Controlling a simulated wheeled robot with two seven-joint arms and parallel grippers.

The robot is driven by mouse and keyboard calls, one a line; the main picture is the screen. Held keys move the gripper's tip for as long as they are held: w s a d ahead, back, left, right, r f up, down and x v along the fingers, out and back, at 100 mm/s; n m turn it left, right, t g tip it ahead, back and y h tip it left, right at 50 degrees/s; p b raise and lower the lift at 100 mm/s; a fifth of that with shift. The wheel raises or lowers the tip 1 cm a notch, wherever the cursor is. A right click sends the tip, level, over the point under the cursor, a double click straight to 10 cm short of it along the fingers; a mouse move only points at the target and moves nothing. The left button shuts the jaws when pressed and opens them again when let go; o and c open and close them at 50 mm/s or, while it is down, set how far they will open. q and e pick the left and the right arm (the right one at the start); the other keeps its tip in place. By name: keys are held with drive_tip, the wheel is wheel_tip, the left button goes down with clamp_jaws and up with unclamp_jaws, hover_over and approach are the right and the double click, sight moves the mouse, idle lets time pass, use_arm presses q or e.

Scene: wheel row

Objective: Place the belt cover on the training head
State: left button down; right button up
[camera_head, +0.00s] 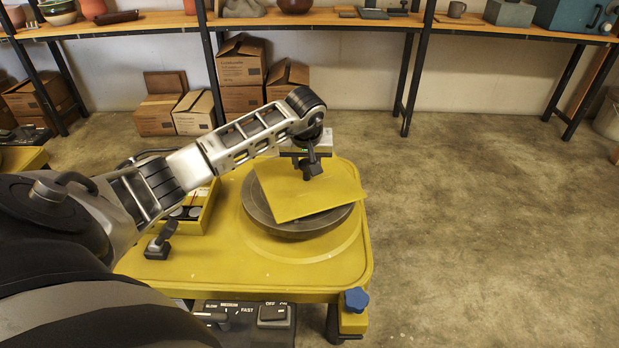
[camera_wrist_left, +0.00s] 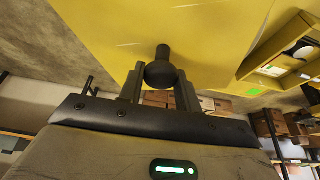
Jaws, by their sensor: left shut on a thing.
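The belt cover (camera_head: 295,200) is a flat yellow square plate with a dark knob (camera_wrist_left: 161,70). My left gripper (camera_head: 310,168) is shut on this knob, with one finger on each side in the left wrist view (camera_wrist_left: 160,90). The cover is over a round, dark grey wheel head (camera_head: 312,230) on the yellow wheel table and hides much of it. The cover looks slightly tilted and reaches past the head's right edge. I cannot tell whether it touches the head. My right gripper is not in view.
The yellow table (camera_head: 210,265) has a compartment (camera_head: 195,215) with small items at left and a blue star knob (camera_head: 356,299) at its front right corner. A small black lever (camera_head: 157,247) stands at left. Shelves (camera_head: 340,18) and cardboard boxes (camera_head: 241,65) line the wall. The floor at right is clear.

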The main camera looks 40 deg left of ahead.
use_arm(q)
drive_tip(key=shift+w+a+f, duration=0.1)
drive_tip(key=shift+w+f, duration=0.6)
drive_tip(key=shift+f, duration=0.05)
wheel_tip(320, 180, down, 3)
drive_tip(key=shift+f+b, duration=0.15)
drive_tip(key=shift+b, duration=0.75)
drive_tip(key=c, duration=1.4)
unclamp_jaws()
drive_tip(key=o, duration=0.4)
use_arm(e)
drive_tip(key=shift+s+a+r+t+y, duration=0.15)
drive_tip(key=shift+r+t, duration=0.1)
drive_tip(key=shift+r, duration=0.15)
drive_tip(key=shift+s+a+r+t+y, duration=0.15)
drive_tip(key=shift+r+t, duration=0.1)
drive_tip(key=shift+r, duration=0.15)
